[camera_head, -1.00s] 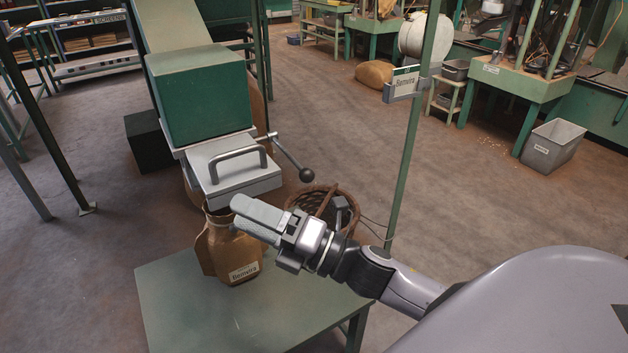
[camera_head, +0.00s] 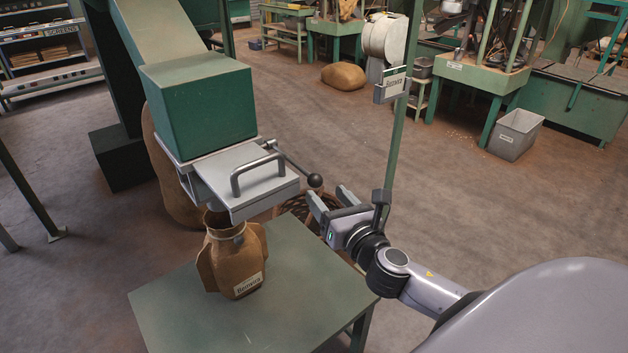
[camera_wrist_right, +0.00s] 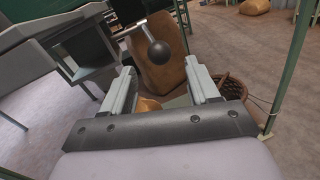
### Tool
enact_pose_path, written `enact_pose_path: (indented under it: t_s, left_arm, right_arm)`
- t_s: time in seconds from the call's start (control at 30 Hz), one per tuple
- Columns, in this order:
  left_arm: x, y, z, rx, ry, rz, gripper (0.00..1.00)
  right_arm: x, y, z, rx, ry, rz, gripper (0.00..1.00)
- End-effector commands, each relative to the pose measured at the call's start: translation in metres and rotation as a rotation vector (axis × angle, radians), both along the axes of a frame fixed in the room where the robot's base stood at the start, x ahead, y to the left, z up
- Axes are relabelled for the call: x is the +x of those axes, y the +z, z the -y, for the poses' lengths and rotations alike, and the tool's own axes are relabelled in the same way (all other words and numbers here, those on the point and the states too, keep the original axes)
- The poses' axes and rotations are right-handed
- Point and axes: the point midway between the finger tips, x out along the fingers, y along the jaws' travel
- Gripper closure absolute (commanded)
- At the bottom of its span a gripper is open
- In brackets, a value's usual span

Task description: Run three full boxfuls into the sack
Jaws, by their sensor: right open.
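The brown sack (camera_head: 228,255), with a label reading "Bemvira", stands upright on the green table (camera_head: 180,310). Its open mouth is under the grey metal box (camera_head: 245,180), which has a bar handle (camera_head: 256,172) on top and hangs below the green hopper (camera_head: 200,105). A lever with a dark ball knob (camera_head: 315,180) sticks out from the box's right side; the knob also shows in the right wrist view (camera_wrist_right: 158,52). My right gripper (camera_head: 327,196) is open and empty, just right of and below the knob. The inside of the box is hidden. My left gripper is out of view.
A wicker basket (camera_head: 298,207) stands behind the table, partly hidden by my right gripper. A green post with a sign (camera_head: 391,87) rises right of the gripper. The floor to the right is open, with a grey bin (camera_head: 515,135) further back.

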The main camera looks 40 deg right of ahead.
Motion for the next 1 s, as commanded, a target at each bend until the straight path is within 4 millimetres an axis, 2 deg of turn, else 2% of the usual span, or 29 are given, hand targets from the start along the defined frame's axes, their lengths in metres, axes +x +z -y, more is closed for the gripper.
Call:
enact_pose_path:
  t_s: [0.53,0.7,0.97,1.0]
  left_arm:
    - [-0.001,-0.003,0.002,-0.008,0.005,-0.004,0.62]
    - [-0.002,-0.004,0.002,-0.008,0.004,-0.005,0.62]
    - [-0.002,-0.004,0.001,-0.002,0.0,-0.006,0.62]
    - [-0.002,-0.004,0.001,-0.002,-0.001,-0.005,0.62]
  right_arm:
    - [0.059,0.0,0.008,0.005,0.002,0.001,0.4]
    - [0.067,0.0,0.009,0.005,0.003,0.0,0.4]
    - [0.068,0.0,0.009,0.005,0.003,0.0,0.4]
    - [0.068,0.0,0.009,0.005,0.003,0.0,0.46]
